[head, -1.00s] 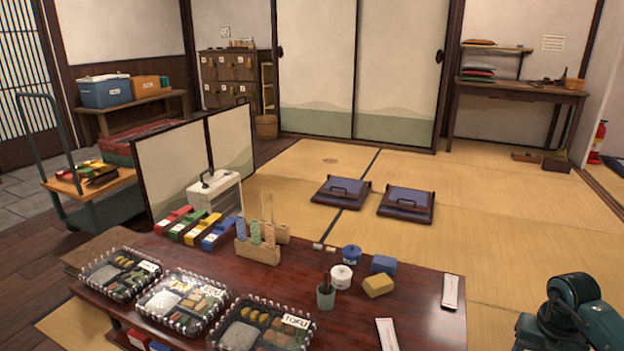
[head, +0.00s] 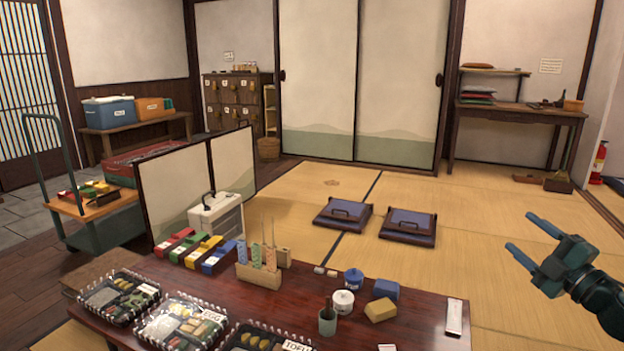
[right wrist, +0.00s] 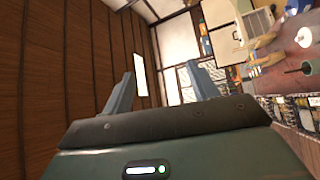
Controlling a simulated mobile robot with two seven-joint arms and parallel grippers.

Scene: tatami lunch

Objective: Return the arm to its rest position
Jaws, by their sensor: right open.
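My right gripper (head: 528,242) is at the right side of the head view, raised to the right of the low dark table (head: 400,337). Its two blue-grey fingers are spread apart with nothing between them. In the right wrist view the same open gripper (right wrist: 165,88) shows empty fingers, with the room appearing turned on its side behind them. My left gripper is not in the head view.
Two floor cushions (head: 408,225) lie on the tatami (head: 480,210) beyond. A trolley (head: 105,225) stands left. Tatami beside my right gripper is clear.

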